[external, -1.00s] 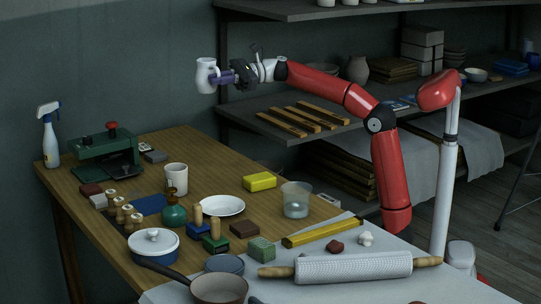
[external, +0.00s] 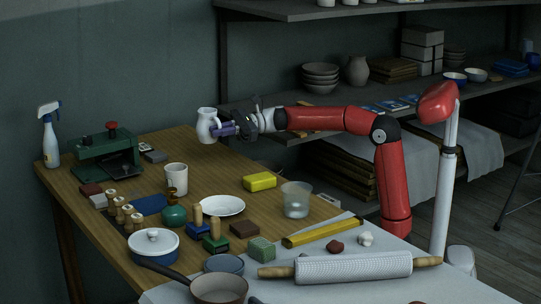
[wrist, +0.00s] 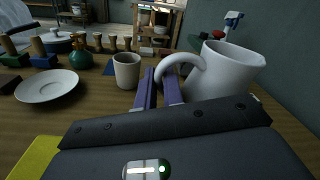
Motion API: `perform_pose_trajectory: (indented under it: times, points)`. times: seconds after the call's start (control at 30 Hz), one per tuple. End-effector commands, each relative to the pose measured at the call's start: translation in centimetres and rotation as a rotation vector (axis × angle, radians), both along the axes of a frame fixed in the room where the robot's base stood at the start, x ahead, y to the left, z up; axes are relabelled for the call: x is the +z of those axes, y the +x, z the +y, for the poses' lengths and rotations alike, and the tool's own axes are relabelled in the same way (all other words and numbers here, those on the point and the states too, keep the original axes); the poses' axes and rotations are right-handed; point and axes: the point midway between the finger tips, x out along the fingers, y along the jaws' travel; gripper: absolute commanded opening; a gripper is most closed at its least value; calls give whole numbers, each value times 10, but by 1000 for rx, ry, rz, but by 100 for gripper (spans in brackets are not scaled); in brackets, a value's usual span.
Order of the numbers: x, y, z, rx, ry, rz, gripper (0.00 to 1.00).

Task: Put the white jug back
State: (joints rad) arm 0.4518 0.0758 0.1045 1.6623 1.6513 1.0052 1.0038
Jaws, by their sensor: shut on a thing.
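The white jug (external: 206,126) is at the back of the wooden table in the external view. My gripper (external: 222,130) is shut on it from the right side. In the wrist view the jug (wrist: 222,72) stands upright at the right, its handle between the purple fingers of my gripper (wrist: 160,88). The jug's base is low over the table's back edge region. I cannot tell whether it touches the tabletop.
A white cup (external: 176,179), a white plate (external: 223,206) and a yellow block (external: 259,181) stand on the table in front of the jug. A green press (external: 106,152) and a spray bottle (external: 50,135) are at the left. Bare wood (external: 215,160) lies around the jug.

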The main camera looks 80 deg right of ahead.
Motion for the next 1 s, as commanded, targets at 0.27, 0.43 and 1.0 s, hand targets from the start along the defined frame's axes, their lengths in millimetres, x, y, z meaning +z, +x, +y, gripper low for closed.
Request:
perform_pose_trajectory:
  times: [0.27,0.43,1.0]
  points:
    - [-38,0,0,2,-1,-2,0]
    - [-59,0,0,1,1,1,0]
    - [-85,0,0,0,-1,-2,0]
